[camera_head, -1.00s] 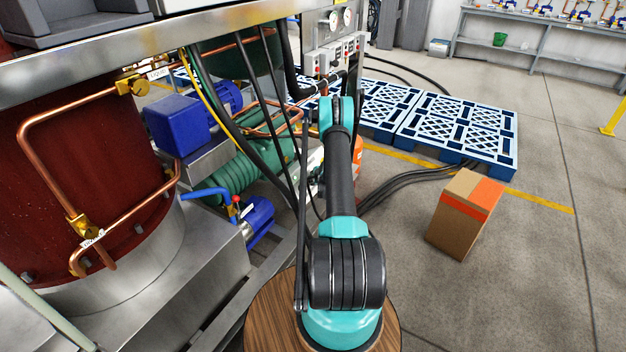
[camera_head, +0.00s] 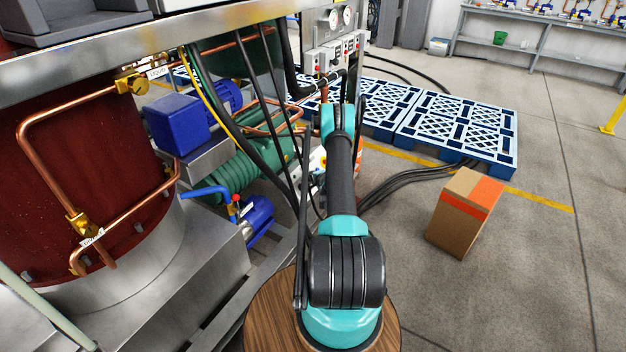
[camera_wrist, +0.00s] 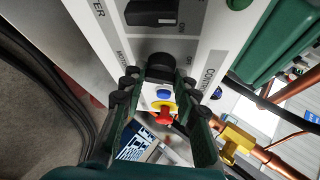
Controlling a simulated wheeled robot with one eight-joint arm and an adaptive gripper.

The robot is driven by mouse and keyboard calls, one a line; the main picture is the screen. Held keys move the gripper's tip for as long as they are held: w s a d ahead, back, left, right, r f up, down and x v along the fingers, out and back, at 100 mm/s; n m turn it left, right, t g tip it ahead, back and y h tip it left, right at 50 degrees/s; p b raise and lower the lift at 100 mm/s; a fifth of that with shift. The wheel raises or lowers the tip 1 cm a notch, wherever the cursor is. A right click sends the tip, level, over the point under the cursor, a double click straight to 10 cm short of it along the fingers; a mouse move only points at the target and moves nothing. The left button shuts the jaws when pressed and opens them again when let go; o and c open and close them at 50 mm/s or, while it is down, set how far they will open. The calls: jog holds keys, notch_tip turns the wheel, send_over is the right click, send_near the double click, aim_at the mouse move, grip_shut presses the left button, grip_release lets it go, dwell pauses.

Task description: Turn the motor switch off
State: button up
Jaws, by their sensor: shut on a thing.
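The grey control panel (camera_head: 340,52) stands beyond my arm in the head view and fills the top of the wrist view (camera_wrist: 212,38). The black motor switch knob (camera_wrist: 161,62) shows in the wrist view, with small lettering beside it, partly too blurred to read. My gripper (camera_wrist: 161,82) is shut on this knob, a dark finger on each side. The knob's exact turn is hard to tell, as the fingers partly cover it. Another black rotary switch (camera_wrist: 150,13) sits above it, apart from my fingers. In the head view my arm hides the gripper.
A yellow-and-red emergency button (camera_wrist: 164,110) shows beyond the fingers. Copper pipes (camera_wrist: 276,160) and a yellow fitting (camera_wrist: 236,142) lie to the right. Black hoses (camera_wrist: 62,95) run at the left. Blue pallets (camera_head: 455,130) and a cardboard box (camera_head: 462,220) stand on the floor.

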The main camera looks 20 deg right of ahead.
jog(key=o, duration=1.2)
jog(key=shift+c, duration=0.2)
notch_tip(320, 180, up, 10)
